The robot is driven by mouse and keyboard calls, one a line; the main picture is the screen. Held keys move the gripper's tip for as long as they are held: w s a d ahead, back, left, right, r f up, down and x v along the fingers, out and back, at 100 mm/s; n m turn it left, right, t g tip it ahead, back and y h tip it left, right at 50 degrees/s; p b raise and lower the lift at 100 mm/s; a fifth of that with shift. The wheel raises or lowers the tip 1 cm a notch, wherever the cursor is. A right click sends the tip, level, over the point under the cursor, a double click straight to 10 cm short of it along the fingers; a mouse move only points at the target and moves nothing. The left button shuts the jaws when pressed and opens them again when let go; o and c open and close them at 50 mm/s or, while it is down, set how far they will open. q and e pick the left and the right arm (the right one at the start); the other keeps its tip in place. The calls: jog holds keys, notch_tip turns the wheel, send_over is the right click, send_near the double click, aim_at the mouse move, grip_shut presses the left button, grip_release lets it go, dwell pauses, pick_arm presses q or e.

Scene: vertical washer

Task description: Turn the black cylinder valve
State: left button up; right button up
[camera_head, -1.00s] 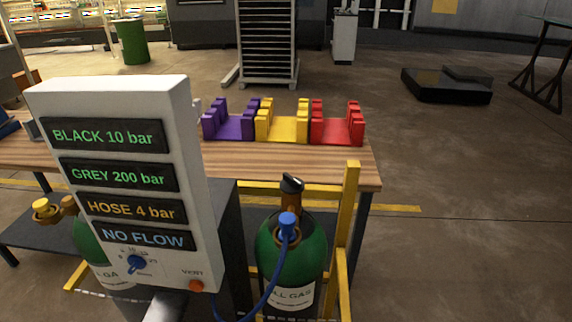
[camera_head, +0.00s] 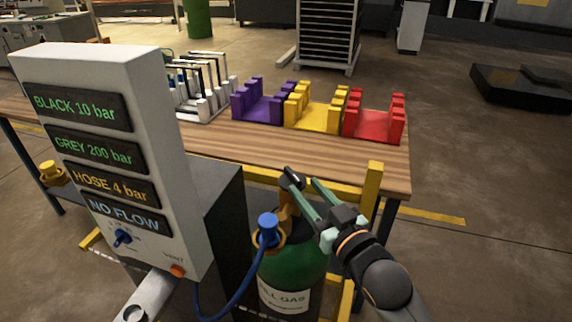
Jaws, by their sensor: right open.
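The green gas cylinder (camera_head: 286,270) stands upright in a yellow frame. On top is its orange-brown valve body with a black knob (camera_head: 290,178). A blue fitting (camera_head: 267,228) with a blue hose sits on the valve's front left. My right gripper (camera_head: 303,178) reaches in from the lower right with its fingers spread. Its fingertips are at the black knob, one overlapping it in the picture; I cannot tell whether they touch it. My left gripper is not in view.
A white panel (camera_head: 165,105) at the left reads BLACK 10 bar, GREY 200 bar, HOSE 4 bar and NO FLOW. Behind, a wooden table (camera_head: 260,146) carries purple, yellow and red holders. A yellow post (camera_head: 371,195) stands close behind my right gripper.

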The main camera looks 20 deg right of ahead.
aim_at(285, 175)
jog(key=w, duration=0.3)
jog(key=w+a, duration=0.1)
jog(key=w, duration=0.2)
jog(key=w+a, duration=0.1)
jog(key=w, duration=0.2)
jog(key=shift+w+p, duration=0.2)
jog(key=shift+p, duration=0.2)
grip_shut()
